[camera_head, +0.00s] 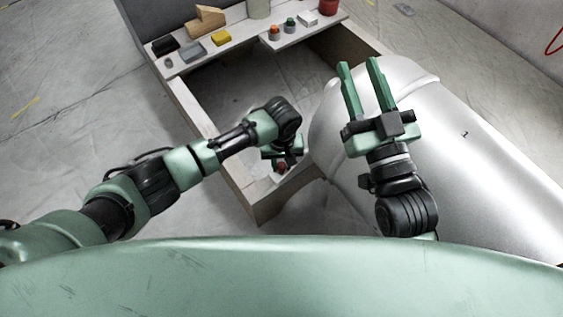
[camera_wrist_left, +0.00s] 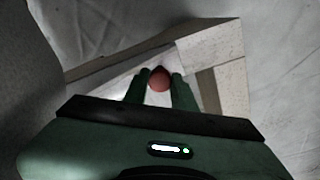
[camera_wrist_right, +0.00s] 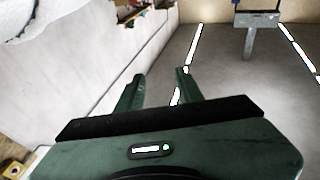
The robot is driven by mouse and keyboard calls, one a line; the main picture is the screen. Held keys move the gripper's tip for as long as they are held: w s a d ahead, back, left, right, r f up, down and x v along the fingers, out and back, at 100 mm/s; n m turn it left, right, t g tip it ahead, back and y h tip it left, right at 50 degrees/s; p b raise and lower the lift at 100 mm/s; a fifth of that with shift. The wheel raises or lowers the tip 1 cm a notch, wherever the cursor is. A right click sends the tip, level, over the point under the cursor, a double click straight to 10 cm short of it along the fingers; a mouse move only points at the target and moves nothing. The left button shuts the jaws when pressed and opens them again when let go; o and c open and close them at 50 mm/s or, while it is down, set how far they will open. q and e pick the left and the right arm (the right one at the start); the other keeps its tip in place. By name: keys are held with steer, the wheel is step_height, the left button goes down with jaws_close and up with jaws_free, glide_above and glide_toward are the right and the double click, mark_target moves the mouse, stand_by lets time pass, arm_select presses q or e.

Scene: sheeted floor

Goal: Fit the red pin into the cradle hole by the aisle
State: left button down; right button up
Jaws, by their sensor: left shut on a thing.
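The red pin (camera_head: 281,168) is between the fingers of my left gripper (camera_head: 284,168). In the left wrist view its rounded red end (camera_wrist_left: 159,78) shows between the fingertips (camera_wrist_left: 160,75), which are shut on it. The pin is over or close to the near corner of the pale wooden cradle (camera_head: 239,192), whose corner also shows in the left wrist view (camera_wrist_left: 208,45). I cannot make out the hole, nor whether the pin touches the wood. My right gripper (camera_head: 358,64) is open and empty, in front of the silver tank; its spread fingers also show in the right wrist view (camera_wrist_right: 160,78).
A large silver tank (camera_head: 480,165) fills the right side. A shelf (camera_head: 243,43) at the back holds a yellow block (camera_head: 221,38), a grey block (camera_head: 193,52), a red container (camera_head: 328,6) and several other small items. The sheeted floor (camera_head: 70,120) at the left is clear.

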steer(key=f, duration=0.1)
steer(key=f+g, duration=0.2)
steer(key=f, duration=0.1)
steer(key=shift+w+d+f+h+p, duration=0.1)
steer(key=shift+w+d+h+p, duration=0.2)
steer(key=shift+p, duration=0.1)
stand_by(0.4)
steer(key=shift+g, duration=0.3)
steer(key=shift+s+d+f+g+h+p, duration=0.15)
steer(key=shift+f+g, duration=0.2)
steer(key=shift+f, duration=0.3)
steer(key=shift+s+d+f+g+h+p, duration=0.15)
steer(key=shift+f+g, duration=0.25)
steer(key=shift+f, duration=0.3)
steer(key=shift+f+g+h+p, duration=0.15)
steer(key=shift+f+g, duration=0.2)
steer(key=shift+f, duration=0.3)
steer(key=shift+s+d+f+g, duration=0.1)
steer(key=shift+s+f+g, duration=0.15)
steer(key=shift+f, duration=0.35)
